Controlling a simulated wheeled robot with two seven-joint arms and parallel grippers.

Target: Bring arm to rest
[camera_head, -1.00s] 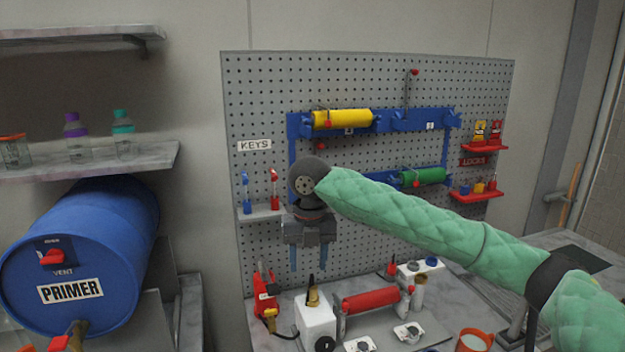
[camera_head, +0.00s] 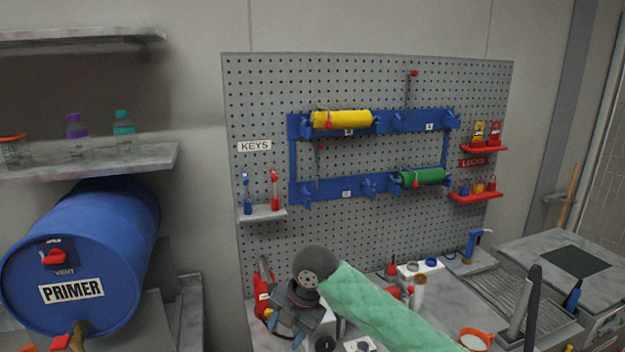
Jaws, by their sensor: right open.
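My right arm, in a green quilted sleeve, reaches in from the bottom right of the head view. Its gripper (camera_head: 288,334) hangs low over the bench at the bottom centre, pointing down and slightly left. The wrist and sleeve hide most of the red roller and the white bottle on the bench. My left gripper is not in view.
A pegboard (camera_head: 380,80) carries a blue rack (camera_head: 336,188) with a yellow roller (camera_head: 342,119) and a green roller (camera_head: 421,177). A blue primer drum (camera_head: 80,250) lies at the left. An orange-rimmed cup (camera_head: 475,340) and a tray (camera_head: 515,300) sit at the right.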

